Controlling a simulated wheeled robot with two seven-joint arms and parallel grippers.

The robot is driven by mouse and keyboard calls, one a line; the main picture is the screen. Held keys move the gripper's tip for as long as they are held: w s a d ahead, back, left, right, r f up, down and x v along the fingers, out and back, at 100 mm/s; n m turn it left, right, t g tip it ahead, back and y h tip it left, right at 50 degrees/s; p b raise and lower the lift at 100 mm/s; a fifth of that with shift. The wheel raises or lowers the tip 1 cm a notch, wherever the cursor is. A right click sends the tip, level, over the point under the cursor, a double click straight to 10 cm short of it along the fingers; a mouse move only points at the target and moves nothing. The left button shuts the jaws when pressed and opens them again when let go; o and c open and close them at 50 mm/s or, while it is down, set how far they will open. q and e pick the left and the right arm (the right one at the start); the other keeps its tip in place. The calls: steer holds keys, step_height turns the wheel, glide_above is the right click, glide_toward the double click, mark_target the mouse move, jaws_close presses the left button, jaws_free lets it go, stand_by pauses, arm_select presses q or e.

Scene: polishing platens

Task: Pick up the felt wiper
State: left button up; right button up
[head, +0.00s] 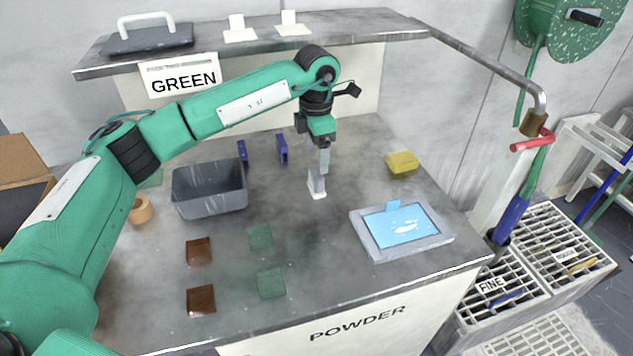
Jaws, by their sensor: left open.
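A small white felt wiper (317,190), with a flat base and an upright tab, sits on the grey bench near its middle. My left gripper (322,172) points straight down right over it, with the fingers at the upright tab. The jaws are open. I cannot tell whether the fingers touch the tab, as they partly hide it. Two similar white pieces with upright tabs, one on the left (239,34) and one on the right (291,28), stand on the raised shelf. My right gripper is not in view.
A grey bin (209,190), two blue clips, brown and green squares and a tape roll (140,211) lie left of the wiper. A yellow block (402,162) and a grey tray (375,243) with a blue tabbed pad are to the right. The shelf (350,26) overhangs the back.

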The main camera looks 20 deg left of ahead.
mark_target(317, 172)
arm_select(q)
step_height(317, 172, down, 3)
steer(key=shift+f, duration=0.15)
steer(key=shift+f+p, duration=0.65)
steer(key=shift+f, duration=1.7)
steer(key=c, duration=1.1)
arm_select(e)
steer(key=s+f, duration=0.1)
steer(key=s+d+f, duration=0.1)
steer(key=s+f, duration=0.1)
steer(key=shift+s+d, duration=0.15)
